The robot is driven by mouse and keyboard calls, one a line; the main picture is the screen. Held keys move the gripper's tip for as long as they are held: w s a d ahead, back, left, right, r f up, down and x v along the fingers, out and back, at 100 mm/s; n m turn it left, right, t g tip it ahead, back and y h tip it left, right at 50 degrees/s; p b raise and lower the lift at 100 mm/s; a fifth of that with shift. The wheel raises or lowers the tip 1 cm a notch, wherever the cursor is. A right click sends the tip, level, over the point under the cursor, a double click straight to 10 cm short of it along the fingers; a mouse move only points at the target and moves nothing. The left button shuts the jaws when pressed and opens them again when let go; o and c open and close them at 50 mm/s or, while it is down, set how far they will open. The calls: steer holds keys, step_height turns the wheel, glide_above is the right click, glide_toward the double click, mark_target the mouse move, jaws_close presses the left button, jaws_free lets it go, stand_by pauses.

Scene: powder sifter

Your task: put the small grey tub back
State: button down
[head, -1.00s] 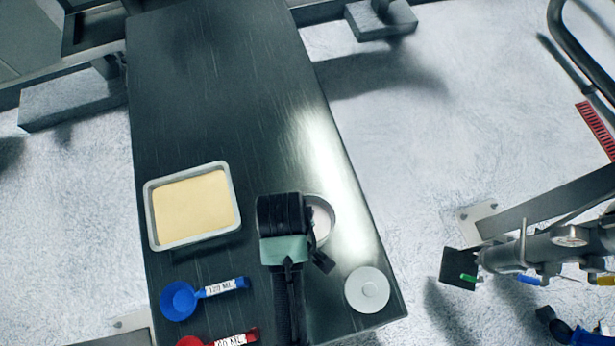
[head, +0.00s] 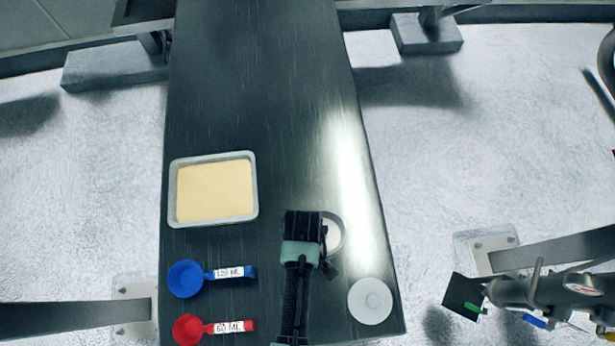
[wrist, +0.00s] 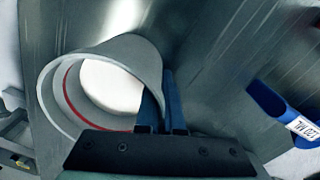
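The small grey tub (head: 338,236) is round and open, and it is at the right of my gripper on the dark table. In the wrist view the tub (wrist: 140,50) shows its mouth, a red ring inside and a white patch within. My gripper (wrist: 163,110) has its two blue-grey fingers close together at the tub's right wall, with the wall seeming pinched between them. In the head view my gripper (head: 303,222) hides the tub's left side. I cannot tell whether the tub rests on the table or is slightly raised.
A tray of pale yellow powder (head: 174,195) is at left. A blue scoop (head: 187,278) and a red scoop (head: 190,329) lie below it. A pale round disc (head: 370,301) is near the front right corner. The table's far part (head: 260,80) is clear.

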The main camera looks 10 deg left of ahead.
steer(key=shift+f, duration=0.15)
steer(key=c, duration=1)
jaws_free()
steer(key=shift+c, duration=0.2)
